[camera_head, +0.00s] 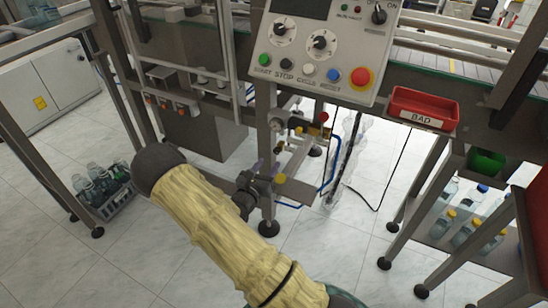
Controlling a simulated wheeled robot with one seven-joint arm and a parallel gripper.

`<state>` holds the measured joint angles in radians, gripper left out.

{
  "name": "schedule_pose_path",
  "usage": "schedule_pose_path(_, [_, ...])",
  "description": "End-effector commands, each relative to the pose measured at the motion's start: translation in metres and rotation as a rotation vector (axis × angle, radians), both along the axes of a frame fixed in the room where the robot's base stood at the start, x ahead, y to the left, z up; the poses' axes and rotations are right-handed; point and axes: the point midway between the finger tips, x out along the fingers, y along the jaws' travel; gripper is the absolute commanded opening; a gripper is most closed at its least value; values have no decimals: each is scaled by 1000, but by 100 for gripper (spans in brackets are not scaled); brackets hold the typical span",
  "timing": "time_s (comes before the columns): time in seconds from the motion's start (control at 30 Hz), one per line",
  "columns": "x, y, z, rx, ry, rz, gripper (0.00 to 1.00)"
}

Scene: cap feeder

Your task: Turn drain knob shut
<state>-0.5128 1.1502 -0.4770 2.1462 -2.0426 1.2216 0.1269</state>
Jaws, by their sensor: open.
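My gripper (267,170) is partly seen beside a machine leg, below the control panel, with its purple-tinted fingertips apart. It looks open and empty. A small yellow knob (281,178) sits just right of and slightly below the fingertips, among valves and pipes. Contact between them cannot be made out. Another small yellow fitting (298,131) and a red knob (323,117) are higher and to the right. Which one is the drain knob, and how it is turned, cannot be told.
The control panel (318,45) overhangs the valve area. A pressure gauge (277,123) and blue tubing (327,183) are close by. A red BAD bin (423,108) hangs at right. Bottles stand in a crate (122,200) at left and on a right-hand rack. Open floor (340,240) lies below.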

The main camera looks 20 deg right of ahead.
Motion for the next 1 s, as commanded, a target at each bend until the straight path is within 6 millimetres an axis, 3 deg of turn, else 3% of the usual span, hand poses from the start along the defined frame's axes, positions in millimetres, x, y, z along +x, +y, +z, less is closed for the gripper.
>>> schedule_pose_path(0.3, [32,-38,-1,0,-2,-2,44])
schedule_pose_path(0.67, [38,-44,0,-1,1,0,44])
schedule_pose_path(0.77, [38,-44,0,0,0,0,30])
schedule_pose_path(0.9, [37,-44,0,0,0,0,3])
schedule_pose_path(1.0, [37,-44,0,-1,1,0,0])
